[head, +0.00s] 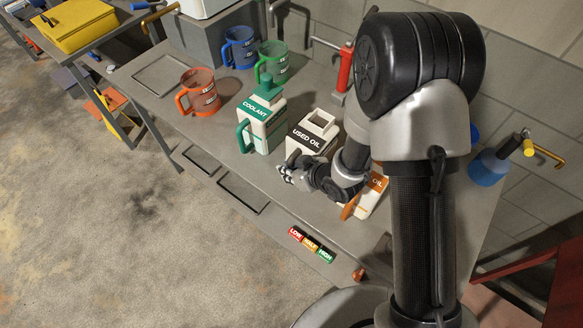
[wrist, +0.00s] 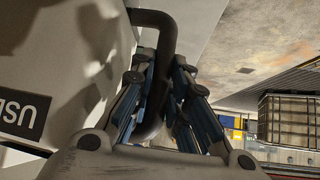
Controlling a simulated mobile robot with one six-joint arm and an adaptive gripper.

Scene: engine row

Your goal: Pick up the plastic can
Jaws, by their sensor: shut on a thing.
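The plastic can (head: 312,136) labelled USED OIL is pale, with an open square neck, and stands upright at the middle of the bench. Its label shows upside down in the wrist view, on the can's wall (wrist: 60,45). My gripper (head: 286,174) is at the can's front side. In the wrist view my gripper (wrist: 163,72) has its two fingers either side of the can's dark handle (wrist: 157,20) and is shut on it. My arm hides part of the can's right side. I cannot tell whether its base touches the bench.
A green-topped COOLANT can (head: 265,118) stands just left. An orange-handled OIL can (head: 374,190) stands close on the right, partly hidden by my arm. Orange (head: 199,92), blue (head: 240,48) and green (head: 273,62) jugs stand further left. Bare bench lies in front, beside the LOW/HALF/HIGH strip (head: 311,244).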

